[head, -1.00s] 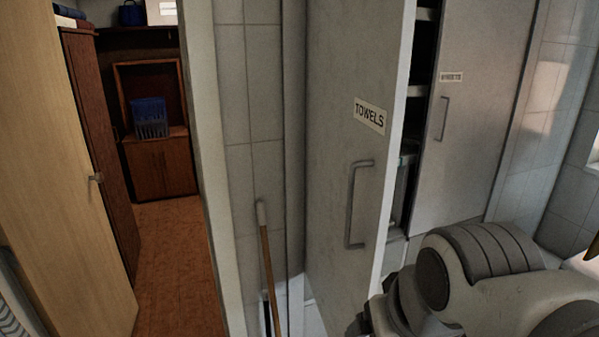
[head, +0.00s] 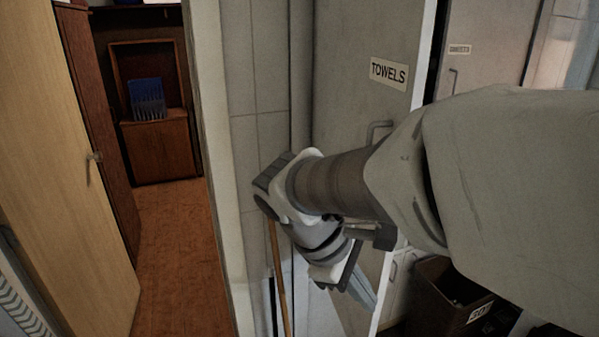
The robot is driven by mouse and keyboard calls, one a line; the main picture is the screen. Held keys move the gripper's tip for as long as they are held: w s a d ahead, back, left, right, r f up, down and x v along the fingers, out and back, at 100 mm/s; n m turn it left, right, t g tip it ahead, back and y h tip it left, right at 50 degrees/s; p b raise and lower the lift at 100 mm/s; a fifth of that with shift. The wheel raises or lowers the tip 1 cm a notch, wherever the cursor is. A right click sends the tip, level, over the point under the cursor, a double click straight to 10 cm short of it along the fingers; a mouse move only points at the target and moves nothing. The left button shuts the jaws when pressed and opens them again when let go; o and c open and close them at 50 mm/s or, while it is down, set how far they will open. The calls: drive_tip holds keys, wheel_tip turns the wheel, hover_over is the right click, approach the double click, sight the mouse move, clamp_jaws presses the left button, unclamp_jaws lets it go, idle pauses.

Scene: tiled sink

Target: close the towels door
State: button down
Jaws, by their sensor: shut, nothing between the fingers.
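The grey towels door (head: 345,110) stands ajar, with its "TOWELS" label (head: 389,73) facing me. Its pale free edge (head: 427,60) shows beside a dark gap into the cabinet. The curved handle (head: 380,130) is partly hidden by my arm. My gripper (head: 364,294) is low, on the label side of the door near its lower part, and points down and right. Its fingers look together and empty. I cannot tell whether it touches the door.
A second labelled cabinet door (head: 490,60) is at the right. A brown bin (head: 435,300) stands low right, behind the door edge. A wooden stick (head: 279,285) leans near my wrist. A doorway with an orange floor (head: 175,250) opens at left.

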drive_tip(key=w+a+f+n+t+h+b, duration=0.1)
drive_tip(key=w+a+f+n+h+b, duration=0.15)
drive_tip(key=w+a+f+n, duration=0.45)
drive_tip(key=w+d+f, duration=0.1)
drive_tip(key=d+f, duration=0.1)
drive_tip(key=d, duration=0.2)
drive_tip(key=w+d+f+n+p, duration=0.1)
drive_tip(key=d+f, duration=0.1)
drive_tip(key=d, duration=0.3)
drive_tip(key=shift+w+f+n, duration=0.3)
drive_tip(key=shift+f, duration=0.05)
drive_tip(key=shift+d, duration=0.15)
